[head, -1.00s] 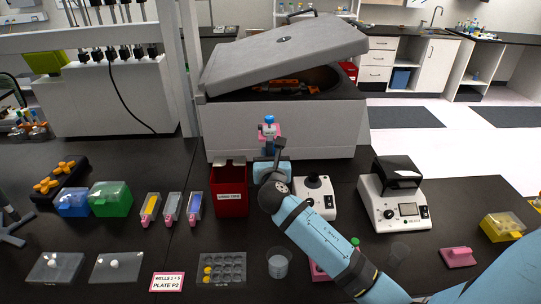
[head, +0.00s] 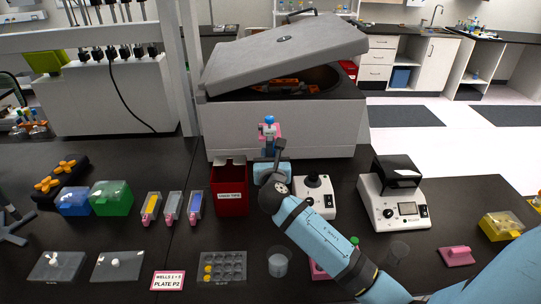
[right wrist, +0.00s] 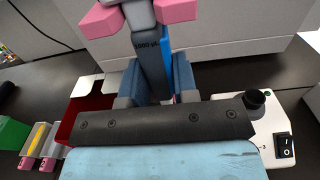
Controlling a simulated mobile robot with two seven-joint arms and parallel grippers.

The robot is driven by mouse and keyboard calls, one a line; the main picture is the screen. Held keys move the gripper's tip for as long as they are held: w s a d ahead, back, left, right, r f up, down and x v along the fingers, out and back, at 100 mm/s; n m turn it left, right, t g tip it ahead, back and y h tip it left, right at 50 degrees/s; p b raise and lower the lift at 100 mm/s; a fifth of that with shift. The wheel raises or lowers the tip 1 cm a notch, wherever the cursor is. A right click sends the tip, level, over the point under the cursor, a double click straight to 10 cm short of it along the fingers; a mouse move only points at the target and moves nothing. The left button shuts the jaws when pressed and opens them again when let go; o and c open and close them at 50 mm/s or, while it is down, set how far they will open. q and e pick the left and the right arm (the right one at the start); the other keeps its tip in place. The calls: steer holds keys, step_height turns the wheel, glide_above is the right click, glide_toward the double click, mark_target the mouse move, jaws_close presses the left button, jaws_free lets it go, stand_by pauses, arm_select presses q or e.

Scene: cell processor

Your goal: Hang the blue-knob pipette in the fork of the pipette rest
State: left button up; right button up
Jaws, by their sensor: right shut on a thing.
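The blue-knob pipette (head: 269,121) is upright in front of the centrifuge in the head view. In the right wrist view its grey and blue body (right wrist: 150,55) stands between my fingers, with a pink block on each side higher up. My right gripper (head: 270,156) is shut on it; the fingers also show in the right wrist view (right wrist: 158,88). The pipette's lower end is hidden by the gripper. A grey legged base (head: 12,228) is cut off at the left edge; it may be the pipette rest, but no fork shows. My left gripper is not in view.
The centrifuge (head: 300,130) with raised lid stands close behind the pipette. A red bin (head: 229,202), a vortex-like device (head: 315,205) and a white instrument (head: 392,212) stand nearby. Tip boxes (head: 111,198), trays and a well plate (head: 222,268) occupy the bench's left half.

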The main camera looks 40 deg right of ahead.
steer(key=o, duration=0.7)
steer(key=shift+f, duration=0.1)
steer(key=b+v, duration=0.2)
steer(key=v, duration=1.1)
steer(key=shift+s+a, duration=0.25)
steer(key=shift+s, duration=0.05)
steer(key=shift+f, duration=0.1)
